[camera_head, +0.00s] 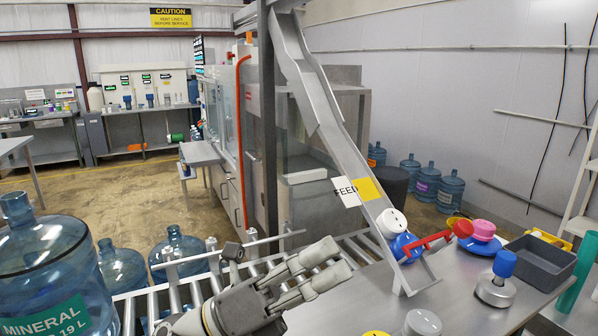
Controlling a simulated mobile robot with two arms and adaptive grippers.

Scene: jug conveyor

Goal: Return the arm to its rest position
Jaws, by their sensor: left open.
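My left gripper (335,262) is in the head view at the lower middle, reaching in from the bottom left. Its two grey fingers are apart, point right, and have nothing visible between them. It is over the roller conveyor (193,290), near the left edge of the steel table (370,295). The foot of the sloping metal chute (417,275) is to the right of the fingertips, with a gap between. My right gripper does not show.
A large blue jug (45,260) labelled MINERAL stands at lower left, with smaller-looking jugs beside it. White and blue caps (391,222) sit at the chute's foot. A grey tray (541,262), a pink cap (484,229) and a blue-knobbed tool (502,265) are on the table's right.

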